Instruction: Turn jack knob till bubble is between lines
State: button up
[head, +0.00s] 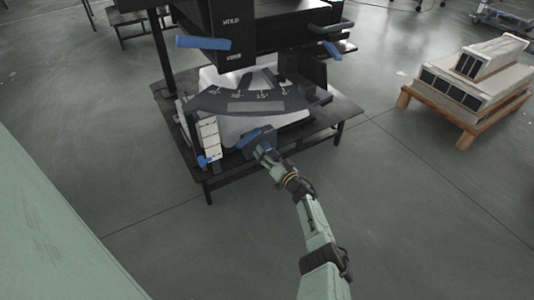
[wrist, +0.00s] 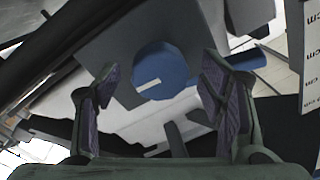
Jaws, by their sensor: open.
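A round blue knob (wrist: 165,70) with a white mark on its face sits in front of a grey plate in the wrist view. My gripper (wrist: 160,105) is open, with one padded finger to the left of the knob and one to the right. The knob appears between and beyond the fingertips; I cannot tell whether they touch it. In the head view my gripper (head: 262,150) reaches the front edge of the machine's base, beside a blue part (head: 256,136) that it partly covers. I cannot make out a bubble or its lines in either view.
A black machine with an angle scale (head: 240,100) stands on a dark low table (head: 340,110). A white cm scale (wrist: 310,55) is right of the knob. Blue handles (head: 203,42) stick out above. A wooden pallet (head: 465,115) stands right; the floor between is clear.

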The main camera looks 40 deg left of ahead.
jog(key=shift+d, duration=0.15)
jog(key=v, duration=1.1)
jog(key=shift+s+d, duration=0.25)
jog(key=shift+d, duration=0.05)
jog(key=shift+s, duration=0.1)
